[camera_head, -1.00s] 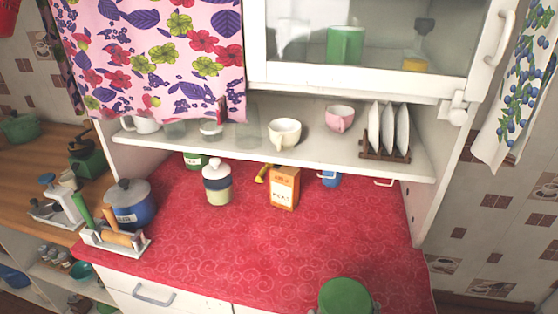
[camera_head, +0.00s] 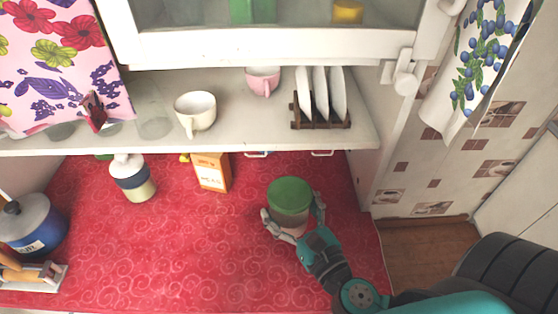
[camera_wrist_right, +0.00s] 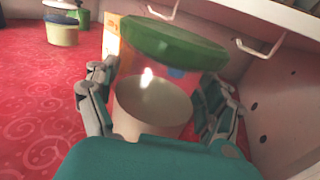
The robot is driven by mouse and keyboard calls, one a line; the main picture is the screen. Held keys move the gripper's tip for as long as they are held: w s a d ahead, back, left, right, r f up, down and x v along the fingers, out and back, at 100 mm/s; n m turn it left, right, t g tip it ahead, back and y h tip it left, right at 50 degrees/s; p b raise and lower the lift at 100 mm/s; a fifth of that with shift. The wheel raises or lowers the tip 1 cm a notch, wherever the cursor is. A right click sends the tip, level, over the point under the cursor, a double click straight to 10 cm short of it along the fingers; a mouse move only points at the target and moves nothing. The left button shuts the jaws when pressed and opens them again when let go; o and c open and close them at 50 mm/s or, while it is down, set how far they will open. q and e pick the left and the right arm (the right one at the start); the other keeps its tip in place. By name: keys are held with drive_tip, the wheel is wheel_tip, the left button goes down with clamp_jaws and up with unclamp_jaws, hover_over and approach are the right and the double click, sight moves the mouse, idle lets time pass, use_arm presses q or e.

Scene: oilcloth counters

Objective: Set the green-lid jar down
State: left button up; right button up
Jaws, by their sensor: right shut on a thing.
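The green-lid jar (camera_head: 290,199) is in the head view over the right part of the red counter (camera_head: 200,255). My right gripper (camera_head: 293,215) is shut on its body, one finger on each side. In the right wrist view the jar (camera_wrist_right: 152,103) is clear, with pale contents in its lower part and a green lid (camera_wrist_right: 172,42). The fingers (camera_wrist_right: 158,105) flank it. I cannot tell whether its base touches the counter. My left gripper is not in view.
An orange box (camera_head: 210,172) and a white-lidded jar (camera_head: 132,178) stand behind and left. The shelf above holds a cream cup (camera_head: 195,112), a pink cup (camera_head: 263,81) and a plate rack (camera_head: 320,122). The counter's front middle is clear.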

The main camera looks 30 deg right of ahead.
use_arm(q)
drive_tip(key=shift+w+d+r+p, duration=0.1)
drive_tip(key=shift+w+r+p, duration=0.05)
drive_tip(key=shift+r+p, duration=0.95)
use_arm(e)
drive_tip(key=shift+w+d+f, duration=0.55)
drive_tip(key=shift+w+d, duration=0.4)
drive_tip(key=shift+w, duration=1)
drive_tip(key=shift+w+d+f, duration=0.6)
drive_tip(key=shift+w+d, duration=0.35)
drive_tip(key=shift+w, duration=1.05)
drive_tip(key=shift+w+d+f, duration=0.55)
drive_tip(key=shift+w+d, duration=0.4)
drive_tip(key=shift+w, duration=1)
use_arm(q)
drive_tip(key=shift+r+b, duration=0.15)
drive_tip(key=shift+b, duration=0.15)
use_arm(e)
drive_tip(key=shift+f, duration=0.1)
drive_tip(key=o, duration=1.5)
drive_tip(key=shift+s+f, duration=0.1)
